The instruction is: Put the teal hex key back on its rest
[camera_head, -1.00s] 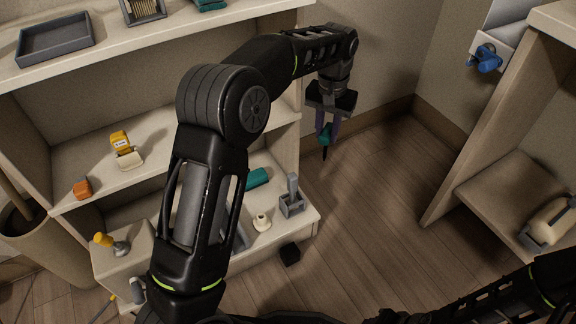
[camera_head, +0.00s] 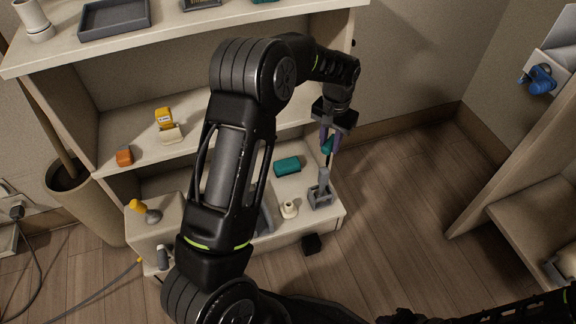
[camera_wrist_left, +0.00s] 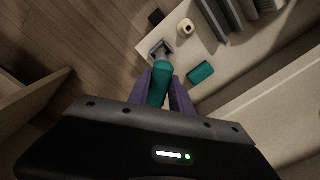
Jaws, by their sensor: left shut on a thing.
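My left gripper (camera_head: 327,146) is shut on the teal hex key (camera_head: 328,145), with its dark shaft pointing down. In the left wrist view the teal handle (camera_wrist_left: 159,84) sits between the purple fingers (camera_wrist_left: 163,88). A grey holder with an upright part (camera_head: 320,194), which looks like the rest, stands at the right front corner of the low shelf. It also shows in the left wrist view (camera_wrist_left: 161,48), just beyond the handle. The key appears above and behind the holder; whether its tip touches anything is unclear. My right gripper is not in view.
A teal block (camera_head: 287,166) and a cream knobbed piece (camera_head: 289,209) lie on the low shelf left of the holder. A black cube (camera_head: 312,244) is on the floor in front. The middle shelf edge is close behind my arm. Open floor lies to the right.

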